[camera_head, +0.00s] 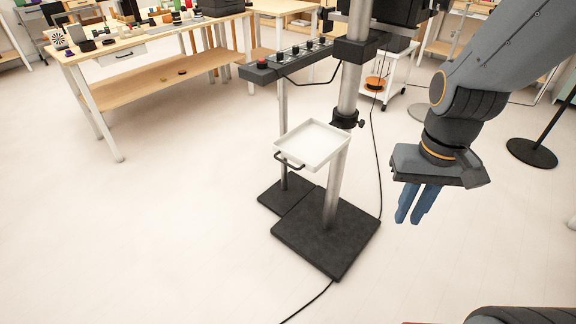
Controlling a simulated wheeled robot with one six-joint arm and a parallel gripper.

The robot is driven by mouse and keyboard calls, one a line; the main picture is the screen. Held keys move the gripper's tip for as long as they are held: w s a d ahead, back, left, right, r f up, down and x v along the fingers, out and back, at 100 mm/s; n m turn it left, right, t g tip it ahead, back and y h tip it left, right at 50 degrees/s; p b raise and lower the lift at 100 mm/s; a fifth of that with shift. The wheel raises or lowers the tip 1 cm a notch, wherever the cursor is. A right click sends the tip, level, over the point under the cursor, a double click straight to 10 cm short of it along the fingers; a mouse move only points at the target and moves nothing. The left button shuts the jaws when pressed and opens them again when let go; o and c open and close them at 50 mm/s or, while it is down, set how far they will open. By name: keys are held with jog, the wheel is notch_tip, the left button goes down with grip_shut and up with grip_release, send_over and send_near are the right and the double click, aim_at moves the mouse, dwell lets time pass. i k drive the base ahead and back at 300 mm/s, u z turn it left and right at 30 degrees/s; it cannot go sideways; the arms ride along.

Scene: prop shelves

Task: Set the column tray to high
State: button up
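The column tray (314,141) is a shallow white tray on the upright grey column (349,88). It sits low on the column, a little above the base, and looks level and empty. A dark handle (289,161) sticks out at its front left. A black collar with a side knob (346,119) is on the column just above and behind the tray. My gripper (410,220) hangs to the right of the column and tray, apart from both, with its blue fingers pointing down. Nothing shows between the fingers. They appear close together, and their gap is unclear from this angle.
A black control bar (290,63) with a red button stands left of the column. Black base plates (327,237) and a cable lie on the floor. A wooden table (150,45) with small props is at back left. A round black stand base (531,153) is right. The front-left floor is clear.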

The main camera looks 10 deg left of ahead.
aim_at(312, 143)
jog(key=z, duration=0.4)
jog(key=i, duration=0.7)
jog(key=u, duration=1.1)
